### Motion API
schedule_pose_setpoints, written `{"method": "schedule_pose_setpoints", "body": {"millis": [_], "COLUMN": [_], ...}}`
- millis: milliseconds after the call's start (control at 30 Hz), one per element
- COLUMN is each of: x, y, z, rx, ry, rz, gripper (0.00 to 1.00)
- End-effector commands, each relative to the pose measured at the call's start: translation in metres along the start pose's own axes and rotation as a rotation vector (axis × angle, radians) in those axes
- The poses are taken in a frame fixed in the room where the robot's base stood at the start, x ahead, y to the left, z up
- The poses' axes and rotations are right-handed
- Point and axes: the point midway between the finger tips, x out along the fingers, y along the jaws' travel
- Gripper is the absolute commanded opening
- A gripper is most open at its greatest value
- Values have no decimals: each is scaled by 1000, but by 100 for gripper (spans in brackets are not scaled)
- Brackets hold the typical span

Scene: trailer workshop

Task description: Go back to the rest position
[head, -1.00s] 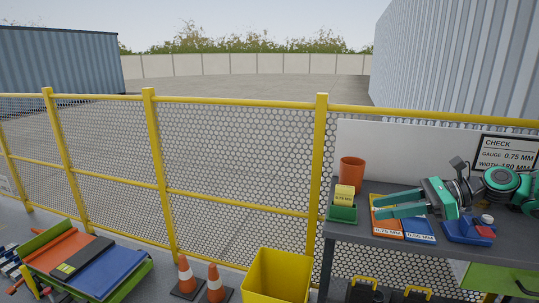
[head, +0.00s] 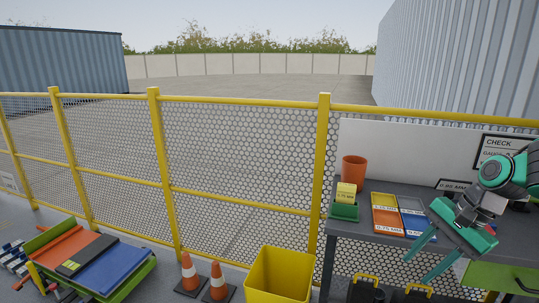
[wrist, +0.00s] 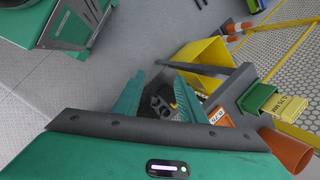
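My gripper (head: 416,268) is at the right of the head view, in front of the workbench (head: 372,236). Its two teal fingers are spread apart, point down and to the left, and hold nothing. In the wrist view the open fingers (wrist: 158,98) have an empty gap between them, with a dark case seen beyond it. The arm is bent above the bench's right part and hides some of what lies there.
The bench holds an orange cup (head: 354,168), a yellow block (head: 346,191) in a green holder (head: 344,211), an orange tray (head: 387,214) and a blue tray (head: 416,222). A yellow bin (head: 280,274) and two cones (head: 217,279) stand left of it, before the fence.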

Motion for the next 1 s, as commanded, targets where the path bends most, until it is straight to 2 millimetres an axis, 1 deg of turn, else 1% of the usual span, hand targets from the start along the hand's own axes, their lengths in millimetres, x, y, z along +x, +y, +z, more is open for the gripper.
{"method": "schedule_pose_setpoints", "body": {"millis": [33, 100, 167, 200, 300, 400, 500, 600, 667, 833, 900, 1000], "x": [-6, -15, -22, -27, -38, -46, -51, -52, -53, -53, -53, -53], "y": [16, 42, 64, 80, 116, 147, 169, 181, 184, 185, 185, 185], "z": [4, 6, 9, 12, 18, 25, 30, 33, 34, 34, 34, 34], "rx": [-68, -156, -230, -277, -382, -465, -521, -550, -560, -562, -562, -561], "ry": [43, 90, 120, 135, 156, 158, 151, 144, 142, 142, 142, 142], "rz": [35, 90, 136, 167, 234, 285, 318, 336, 340, 342, 342, 342], "gripper": [37, 37, 37, 37, 37, 37, 37, 37, 37, 37, 31, 31]}}
